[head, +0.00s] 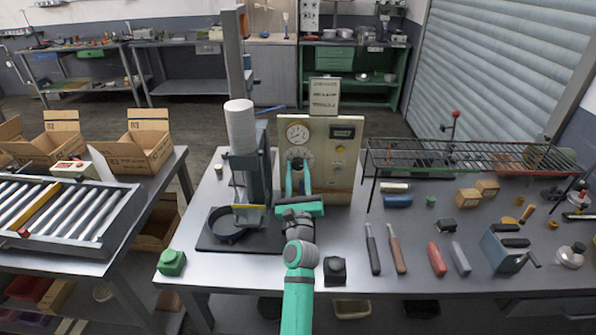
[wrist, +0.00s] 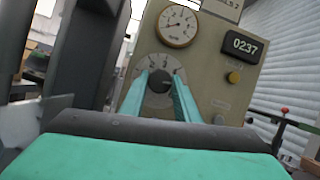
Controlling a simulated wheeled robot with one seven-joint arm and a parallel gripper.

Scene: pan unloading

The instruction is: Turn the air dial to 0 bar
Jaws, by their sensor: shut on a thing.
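The air dial is a dark round knob (wrist: 159,84) with a pale scale plate around it on the beige control panel (head: 343,160). In the head view the dial plate (head: 297,154) shows just under the pressure gauge, and the knob is mostly hidden by my gripper. My gripper (head: 297,168) has its two green fingers on either side of the knob and is shut on it. In the wrist view the fingertips (wrist: 161,78) meet the knob's sides. The knob's pointer is too small to read.
Above the dial is a round gauge (wrist: 177,26), beside a display (wrist: 241,47) reading 0237 and a yellow button (wrist: 233,77). A press with a white cylinder (head: 240,127) stands close to the left. A wire rack (head: 470,160) stands to the right. Hand tools lie at the front right.

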